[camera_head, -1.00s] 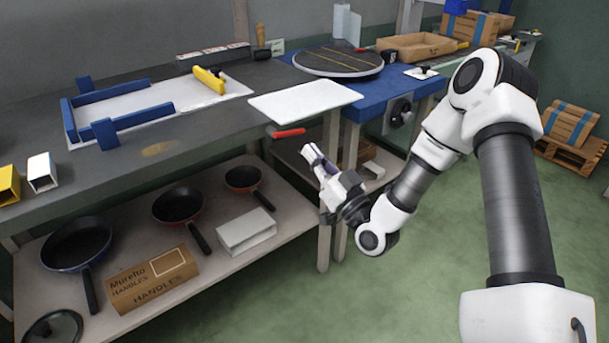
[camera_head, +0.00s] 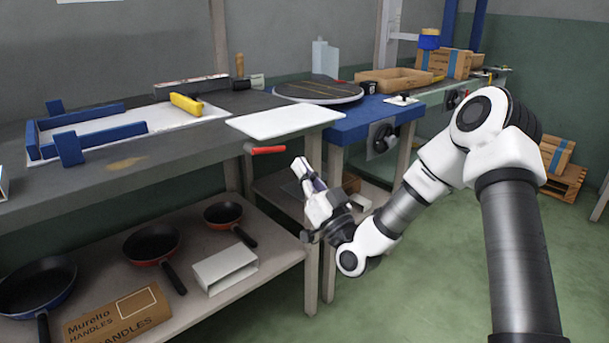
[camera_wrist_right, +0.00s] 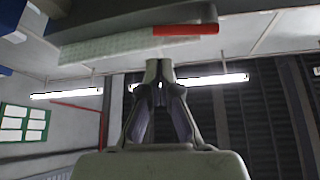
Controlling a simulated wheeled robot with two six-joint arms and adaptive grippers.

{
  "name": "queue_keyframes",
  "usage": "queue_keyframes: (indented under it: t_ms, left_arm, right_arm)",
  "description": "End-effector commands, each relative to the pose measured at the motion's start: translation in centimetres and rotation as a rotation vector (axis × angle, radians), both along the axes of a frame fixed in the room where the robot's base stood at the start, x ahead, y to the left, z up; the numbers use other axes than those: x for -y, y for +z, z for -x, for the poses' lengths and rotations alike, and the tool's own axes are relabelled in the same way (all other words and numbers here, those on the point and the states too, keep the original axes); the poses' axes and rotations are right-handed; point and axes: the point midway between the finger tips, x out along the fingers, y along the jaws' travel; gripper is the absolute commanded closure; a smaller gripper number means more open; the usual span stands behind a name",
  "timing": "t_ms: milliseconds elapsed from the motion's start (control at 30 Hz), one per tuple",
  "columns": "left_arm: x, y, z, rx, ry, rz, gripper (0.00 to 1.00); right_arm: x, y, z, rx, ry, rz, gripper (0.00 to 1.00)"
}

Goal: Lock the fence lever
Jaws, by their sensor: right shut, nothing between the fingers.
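A red bar (camera_head: 265,149), which I take to be the fence lever, sticks out at the table's front edge, just below a white panel (camera_head: 285,122). In the right wrist view the red lever (camera_wrist_right: 186,29) lies level, above and apart from the fingertips. My right gripper (camera_head: 299,165) is shut and empty, to the right of the lever and slightly lower in the head view. Its closed fingertips also show in the wrist view (camera_wrist_right: 160,66). A blue fence frame (camera_head: 88,115) sits on the tabletop at left. My left gripper is out of view.
The dark worktable (camera_head: 150,168) has a lower shelf with several pans and a handles box (camera_head: 117,315). A yellow-handled tool (camera_head: 186,104) lies on top. Green floor at right is open.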

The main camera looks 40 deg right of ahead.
Motion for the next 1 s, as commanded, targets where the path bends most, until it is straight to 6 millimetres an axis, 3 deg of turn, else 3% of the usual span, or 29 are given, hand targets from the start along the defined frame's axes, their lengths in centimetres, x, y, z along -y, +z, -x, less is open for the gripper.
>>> queue_keyframes:
  t_ms: [300,1000]
  left_arm:
    - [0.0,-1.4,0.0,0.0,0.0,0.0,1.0]
    - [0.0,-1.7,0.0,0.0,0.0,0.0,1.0]
  right_arm:
    - [0.1,2.7,-5.0,0.001,0.0,0.001,1.0]
    - [0.1,2.9,-6.5,-0.003,0.001,-0.034,1.0]
